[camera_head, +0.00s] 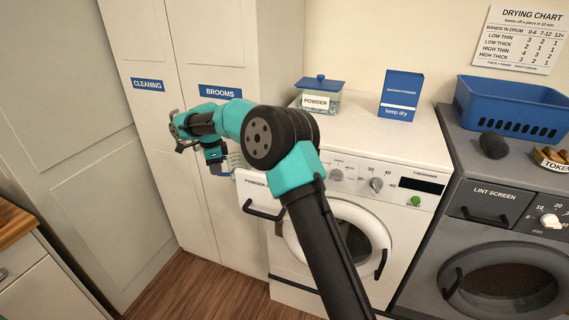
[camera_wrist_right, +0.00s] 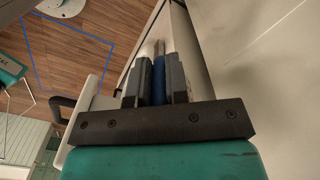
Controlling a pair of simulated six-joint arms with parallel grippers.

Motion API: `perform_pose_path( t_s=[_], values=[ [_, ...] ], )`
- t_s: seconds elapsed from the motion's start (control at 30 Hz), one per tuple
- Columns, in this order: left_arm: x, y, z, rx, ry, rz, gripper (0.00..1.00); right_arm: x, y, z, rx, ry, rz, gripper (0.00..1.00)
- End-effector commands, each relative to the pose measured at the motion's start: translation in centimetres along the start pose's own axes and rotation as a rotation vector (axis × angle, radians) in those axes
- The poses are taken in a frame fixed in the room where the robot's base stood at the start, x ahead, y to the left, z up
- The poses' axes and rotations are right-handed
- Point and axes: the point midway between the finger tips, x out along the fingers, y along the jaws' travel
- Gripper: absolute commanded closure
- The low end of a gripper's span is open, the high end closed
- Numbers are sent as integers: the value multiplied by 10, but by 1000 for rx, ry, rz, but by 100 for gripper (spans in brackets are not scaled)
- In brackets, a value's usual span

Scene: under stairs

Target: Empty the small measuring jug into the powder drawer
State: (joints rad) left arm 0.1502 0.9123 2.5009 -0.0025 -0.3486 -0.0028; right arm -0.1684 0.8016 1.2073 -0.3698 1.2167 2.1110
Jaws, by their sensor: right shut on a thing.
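The powder drawer (camera_head: 254,184) stands pulled out from the washing machine's upper left, its black handle facing front. Its inside is hidden in the head view. My right gripper (camera_head: 217,165) is left of the drawer, partly behind my own arm. In the wrist view the right gripper (camera_wrist_right: 155,85) is shut on the blue handle (camera_wrist_right: 158,82) of the small measuring jug. A small part of the pale jug (camera_head: 235,162) shows beside the gripper, just above the drawer's back left. Its tilt and contents cannot be told. My left gripper is out of view.
A lidded powder tub (camera_head: 321,101) and a blue box (camera_head: 400,96) stand on the washing machine (camera_head: 370,135). Cupboard doors (camera_head: 200,200) rise close behind my right gripper. A grey dryer (camera_head: 500,230) with a blue basket (camera_head: 510,108) stands right.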

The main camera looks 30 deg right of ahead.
Motion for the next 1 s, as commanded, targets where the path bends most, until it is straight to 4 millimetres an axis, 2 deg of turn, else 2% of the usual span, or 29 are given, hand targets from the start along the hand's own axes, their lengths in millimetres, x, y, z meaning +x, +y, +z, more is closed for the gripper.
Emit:
perform_pose_path(
  t_s=[0.03,0.2,0.3,0.4,0.53,1.0],
  values=[
    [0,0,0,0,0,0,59,-21,-1,-7,76,-4,-6,100],
    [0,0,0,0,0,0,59,-77,1,-27,322,-5,-5,100],
    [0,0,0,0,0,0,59,-101,4,-36,427,-4,-3,100],
    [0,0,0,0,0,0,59,-116,7,-41,492,-4,-1,100],
    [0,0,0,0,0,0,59,-123,9,-44,527,-3,0,100],
    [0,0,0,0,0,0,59,-123,9,-44,527,-3,0,100]
  ],
)
